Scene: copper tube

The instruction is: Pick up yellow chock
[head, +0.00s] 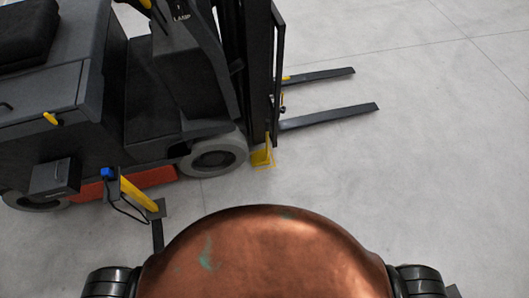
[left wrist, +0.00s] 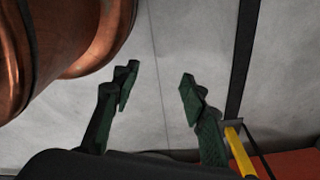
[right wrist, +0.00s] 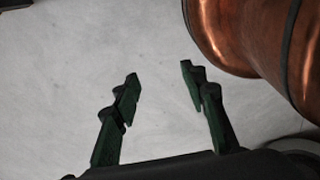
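A yellow chock (head: 262,157) sits on the floor by the front wheel of a forklift, in the upper middle of the head view. It has a thin upright yellow part at the mast's foot. It does not show in the wrist views. My left gripper (left wrist: 157,88) is open and empty over bare floor in the left wrist view. My right gripper (right wrist: 160,82) is open and empty over bare floor in the right wrist view. Neither gripper shows in the head view, and both are away from the chock.
The dark forklift (head: 150,100) fills the upper left, its forks (head: 330,117) pointing right. Concrete floor (head: 430,180) at right is clear.

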